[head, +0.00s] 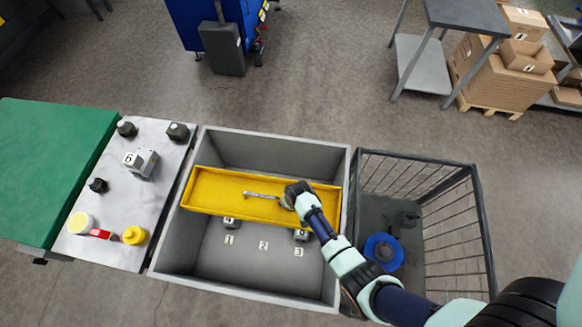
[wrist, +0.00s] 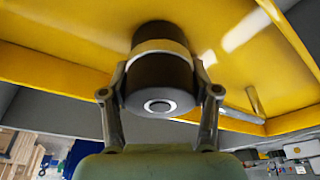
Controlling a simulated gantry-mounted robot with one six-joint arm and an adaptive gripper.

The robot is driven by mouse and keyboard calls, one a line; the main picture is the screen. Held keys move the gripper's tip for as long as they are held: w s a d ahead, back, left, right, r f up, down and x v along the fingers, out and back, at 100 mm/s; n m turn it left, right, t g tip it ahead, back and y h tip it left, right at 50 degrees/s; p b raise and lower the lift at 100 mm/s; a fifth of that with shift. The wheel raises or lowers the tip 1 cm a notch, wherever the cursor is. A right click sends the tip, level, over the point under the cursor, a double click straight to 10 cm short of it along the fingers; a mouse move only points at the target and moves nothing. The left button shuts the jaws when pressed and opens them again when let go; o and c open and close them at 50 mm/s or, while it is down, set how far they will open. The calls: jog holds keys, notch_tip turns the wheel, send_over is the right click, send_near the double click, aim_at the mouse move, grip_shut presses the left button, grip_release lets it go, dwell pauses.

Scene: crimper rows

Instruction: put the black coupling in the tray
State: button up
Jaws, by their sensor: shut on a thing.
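The black coupling (wrist: 158,80) is a dark cylinder with a pale band and a round metal-ringed end facing the wrist camera. My gripper (wrist: 160,105) is shut on it, one finger on each side. In the head view my gripper (head: 294,194) is over the right part of the yellow tray (head: 222,186) and mostly hides the coupling. The yellow tray also fills much of the wrist view (wrist: 60,45). I cannot tell whether the coupling touches the tray floor. A metal bar-shaped tool (head: 262,195) lies in the tray, left of my gripper.
The tray spans a grey bin (head: 262,275) holding labelled blocks (head: 231,223). At left, a pale table (head: 120,205) carries dark parts, a grey block (head: 141,162) and a yellow cylinder (head: 134,236). At right, a wire basket (head: 460,205) holds a blue ringed part (head: 383,250).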

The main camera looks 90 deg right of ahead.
jog(key=shift+f, duration=0.15)
jog(key=o, duration=1.4)
jog(key=p+v, duration=0.3)
jog(key=v, duration=0.9)
jog(key=shift+r, duration=0.25)
jog(key=shift+w, duration=0.1)
